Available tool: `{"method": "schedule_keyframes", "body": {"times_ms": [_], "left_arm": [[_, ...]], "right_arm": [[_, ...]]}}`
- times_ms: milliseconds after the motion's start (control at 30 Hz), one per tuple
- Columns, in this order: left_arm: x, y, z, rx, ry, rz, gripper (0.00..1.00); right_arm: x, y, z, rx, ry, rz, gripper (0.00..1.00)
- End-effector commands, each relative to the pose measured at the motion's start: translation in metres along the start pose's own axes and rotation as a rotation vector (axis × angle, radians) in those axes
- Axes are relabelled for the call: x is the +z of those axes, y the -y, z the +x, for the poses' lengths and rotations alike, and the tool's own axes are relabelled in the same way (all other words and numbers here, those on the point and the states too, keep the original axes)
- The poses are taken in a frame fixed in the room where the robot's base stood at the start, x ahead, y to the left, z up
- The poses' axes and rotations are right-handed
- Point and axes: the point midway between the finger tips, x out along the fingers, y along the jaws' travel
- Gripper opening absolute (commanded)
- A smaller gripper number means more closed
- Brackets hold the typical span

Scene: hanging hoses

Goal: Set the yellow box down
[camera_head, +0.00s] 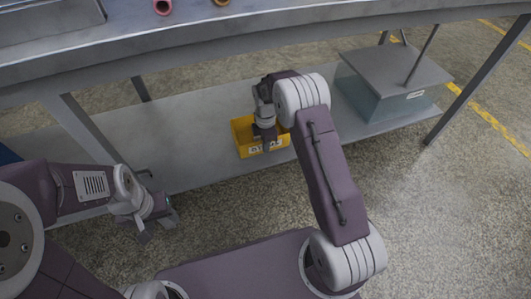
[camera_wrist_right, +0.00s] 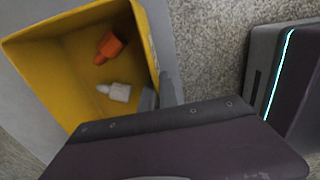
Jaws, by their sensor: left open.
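The yellow box (camera_head: 242,137) is at the lower shelf, close to its front edge, and looks level. I cannot tell whether it touches the shelf or hangs just above it. In the right wrist view the box (camera_wrist_right: 52,90) is open at the top and holds an orange fitting (camera_wrist_right: 109,47) and a white fitting (camera_wrist_right: 116,92). My right gripper (camera_head: 265,134) is at the box's front side. Its fingers (camera_wrist_right: 159,95) lie on either side of the box wall and appear shut on it. My left gripper (camera_head: 152,222) is open and empty, low at the left, apart from the box.
The grey lower shelf (camera_head: 195,150) has free room left of the box. A lidded translucent bin (camera_head: 385,95) stands to its right. Table legs (camera_head: 85,130) stand at the sides.

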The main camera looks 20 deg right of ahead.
Motion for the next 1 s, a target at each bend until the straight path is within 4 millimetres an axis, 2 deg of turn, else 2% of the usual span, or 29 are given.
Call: {"method": "schedule_keyframes", "body": {"times_ms": [33, 133, 300, 500, 533, 600, 900, 967, 1000], "left_arm": [[0.002, 0.000, 0.018, 0.000, 0.000, 0.000, 0.51], [0.004, 0.001, 0.035, 0.000, 0.001, 0.000, 0.51], [0.003, 0.001, 0.029, 0.000, 0.001, 0.000, 0.51], [0.003, 0.001, 0.028, 0.000, 0.001, 0.000, 0.51], [0.003, 0.001, 0.029, 0.000, 0.000, 0.000, 0.51], [0.003, 0.001, 0.029, 0.000, 0.000, 0.000, 0.51], [0.003, 0.001, 0.029, 0.000, 0.001, 0.000, 0.51], [0.003, 0.001, 0.030, 0.000, 0.001, 0.000, 0.51], [0.003, 0.001, 0.024, 0.000, 0.001, 0.000, 0.51]], "right_arm": [[0.000, 0.000, 0.019, -0.001, 0.000, 0.000, 0.00], [0.000, 0.000, 0.036, 0.000, 0.000, 0.000, 0.00], [0.000, 0.000, 0.032, 0.001, 0.000, 0.000, 0.00], [0.000, 0.000, 0.035, 0.000, 0.000, 0.000, 0.00], [0.000, 0.001, 0.035, -0.001, 0.000, 0.000, 0.12], [0.000, 0.001, 0.035, -0.001, 0.000, 0.000, 0.25], [0.000, 0.001, 0.034, 0.000, 0.000, 0.000, 0.25], [0.000, 0.000, 0.032, 0.000, 0.000, 0.000, 0.25], [0.000, 0.001, 0.025, 0.000, 0.000, 0.000, 0.25]]}}
